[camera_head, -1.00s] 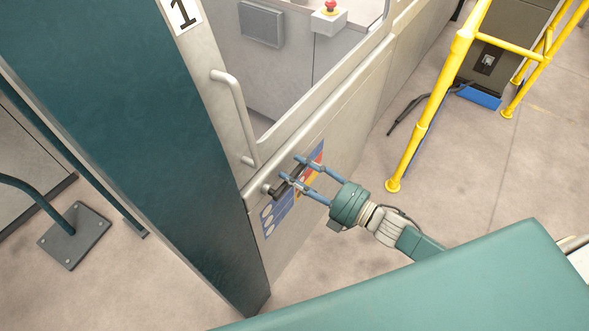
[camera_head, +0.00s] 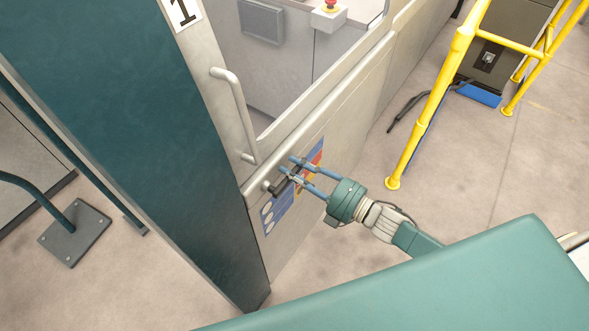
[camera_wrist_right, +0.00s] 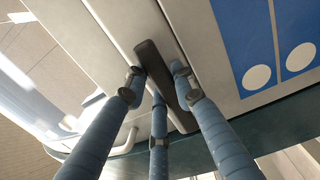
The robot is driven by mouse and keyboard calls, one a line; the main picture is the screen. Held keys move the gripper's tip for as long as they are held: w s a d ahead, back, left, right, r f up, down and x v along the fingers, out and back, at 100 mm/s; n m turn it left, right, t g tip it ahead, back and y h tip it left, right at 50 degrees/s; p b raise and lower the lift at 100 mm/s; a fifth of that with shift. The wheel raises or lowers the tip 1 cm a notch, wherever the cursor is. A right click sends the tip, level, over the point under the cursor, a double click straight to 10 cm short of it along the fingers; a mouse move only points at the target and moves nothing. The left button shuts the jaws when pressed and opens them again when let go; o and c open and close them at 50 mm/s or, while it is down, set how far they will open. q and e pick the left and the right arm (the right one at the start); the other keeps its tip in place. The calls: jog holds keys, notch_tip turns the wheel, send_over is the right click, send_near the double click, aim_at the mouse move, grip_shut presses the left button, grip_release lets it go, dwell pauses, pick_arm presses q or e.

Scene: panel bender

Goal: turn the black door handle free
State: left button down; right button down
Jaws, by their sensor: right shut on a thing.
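The black door handle (camera_head: 279,187) is a short dark bar on the grey door panel, beside the blue, red and yellow label. It also shows in the right wrist view as a dark bar (camera_wrist_right: 152,55) running between the fingers. My right gripper (camera_head: 288,166) reaches in from the lower right and is shut on the handle. In the right wrist view its blue fingers (camera_wrist_right: 155,82) stand on both sides of the bar. My left gripper is not in view.
A grey grab bar (camera_head: 236,110) stands on the door above the handle, next to the dark teal post (camera_head: 110,110). Yellow railings (camera_head: 430,110) stand to the right. The floor (camera_head: 350,200) between door and railings is open.

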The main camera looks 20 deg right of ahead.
aim_at(281, 177)
notch_tip(281, 177, down, 2)
jog(key=m+b, duration=0.1)
jog(key=m, duration=0.2)
jog(key=shift+a+f, duration=0.1)
jog(key=shift+f, duration=0.1)
jog(key=m, duration=0.1)
jog(key=f+m+b, duration=0.1)
jog(key=f+m, duration=0.1)
jog(key=m, duration=0.1)
jog(key=shift+s+a+f, duration=0.1)
jog(key=shift+s+a, duration=0.25)
jog(key=shift+s+a+f+m+b, duration=0.2)
jog(key=shift+s+a+f+m, duration=0.2)
jog(key=shift+m, duration=0.75)
jog(key=shift+s+a+f+m+b, duration=0.25)
jog(key=shift+a+f+m, duration=0.25)
jog(key=shift+m, duration=0.6)
jog(key=shift+s+a+f+m+b, duration=0.15)
jog(key=shift+s+a+f+m, duration=0.3)
jog(key=shift+m, duration=0.7)
jog(key=c, duration=1.4)
grip_release()
